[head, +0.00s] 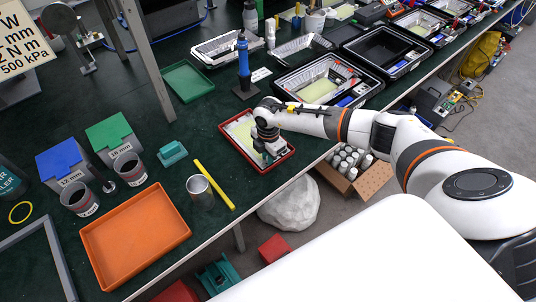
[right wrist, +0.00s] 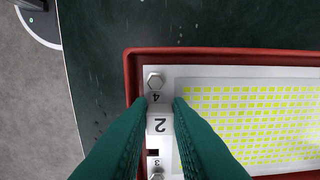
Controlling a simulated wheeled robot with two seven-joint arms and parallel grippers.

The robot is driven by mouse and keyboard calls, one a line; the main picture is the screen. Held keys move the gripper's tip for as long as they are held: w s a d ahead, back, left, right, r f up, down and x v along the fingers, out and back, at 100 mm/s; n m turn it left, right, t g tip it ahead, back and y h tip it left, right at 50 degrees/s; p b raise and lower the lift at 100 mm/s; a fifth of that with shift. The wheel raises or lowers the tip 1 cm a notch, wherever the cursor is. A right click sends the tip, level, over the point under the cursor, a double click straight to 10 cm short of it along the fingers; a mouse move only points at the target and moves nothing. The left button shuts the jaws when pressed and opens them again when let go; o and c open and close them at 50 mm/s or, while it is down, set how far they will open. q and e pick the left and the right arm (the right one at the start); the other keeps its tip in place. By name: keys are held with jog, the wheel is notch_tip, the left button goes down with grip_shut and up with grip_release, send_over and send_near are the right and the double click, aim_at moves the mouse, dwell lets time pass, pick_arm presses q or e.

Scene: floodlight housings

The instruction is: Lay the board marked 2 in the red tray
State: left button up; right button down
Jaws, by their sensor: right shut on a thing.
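The red tray (head: 238,151) lies on the dark green bench near its front edge. A white board with yellow cells (head: 238,127) is within the tray's outline. In the right wrist view the board (right wrist: 240,120) has a "2" on its white end strip, with bolts beside it. My right gripper (head: 270,153) is over the tray's near right part. Its teal fingers (right wrist: 160,112) are shut on the board's end strip by the "2". The tray's rim (right wrist: 220,54) surrounds the board's visible edges. I cannot tell whether the board touches the tray's floor. My left gripper is not in view.
An orange tray (head: 135,235), a metal cup (head: 200,190) and a yellow bar (head: 214,184) stand left of the red tray. A blue bottle-like tool (head: 243,65) and a green tray (head: 187,82) are behind. A box of bottles (head: 352,170) is below the bench edge.

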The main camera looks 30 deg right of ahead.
jog(key=shift+f, duration=0.25)
dwell(0.3)
jog(key=c, duration=1.3)
grip_release()
jog(key=shift+o, duration=0.2)
